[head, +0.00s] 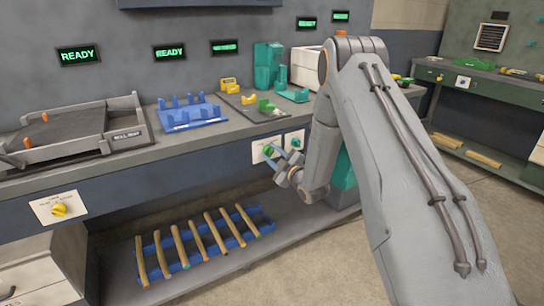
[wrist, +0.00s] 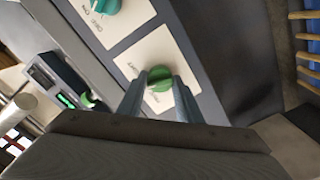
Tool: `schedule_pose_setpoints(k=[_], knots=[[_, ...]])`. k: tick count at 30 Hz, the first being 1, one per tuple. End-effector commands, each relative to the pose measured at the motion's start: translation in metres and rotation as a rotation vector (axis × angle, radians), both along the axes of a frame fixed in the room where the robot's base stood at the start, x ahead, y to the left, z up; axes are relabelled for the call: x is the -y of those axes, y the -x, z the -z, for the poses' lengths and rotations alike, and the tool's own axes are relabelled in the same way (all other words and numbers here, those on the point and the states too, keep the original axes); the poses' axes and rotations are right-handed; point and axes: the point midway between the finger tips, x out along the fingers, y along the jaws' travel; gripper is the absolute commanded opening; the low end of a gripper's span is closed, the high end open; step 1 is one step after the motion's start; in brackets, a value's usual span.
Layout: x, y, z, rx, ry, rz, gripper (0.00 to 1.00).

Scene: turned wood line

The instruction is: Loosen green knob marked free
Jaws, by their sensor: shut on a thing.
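The green knob (head: 268,150) sits on a white plate on the bench's front panel. In the wrist view the green knob (wrist: 160,74) lies between the two fingertips of my gripper (wrist: 157,82), which is shut on it. In the head view my gripper (head: 275,161) reaches to the panel from the right. The lettering on the white plate (wrist: 145,52) is too small and tilted to read surely. My fingers hide part of the plate.
A teal knob (wrist: 107,4) on its own plate is close beside the green one. A yellow knob (head: 59,210) is farther left on the panel. Below, a blue rack (head: 142,265) holds several wooden rods on a low shelf. Blue and yellow fixtures stand on the benchtop.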

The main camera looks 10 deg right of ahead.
Motion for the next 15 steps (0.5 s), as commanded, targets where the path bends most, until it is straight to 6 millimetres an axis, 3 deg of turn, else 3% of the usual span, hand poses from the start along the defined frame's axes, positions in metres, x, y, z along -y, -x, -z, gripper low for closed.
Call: schedule_pose_setpoints(k=[15], knots=[[-0.0003,0.0001,0.0018,0.15,0.465,-0.001,0.1]])
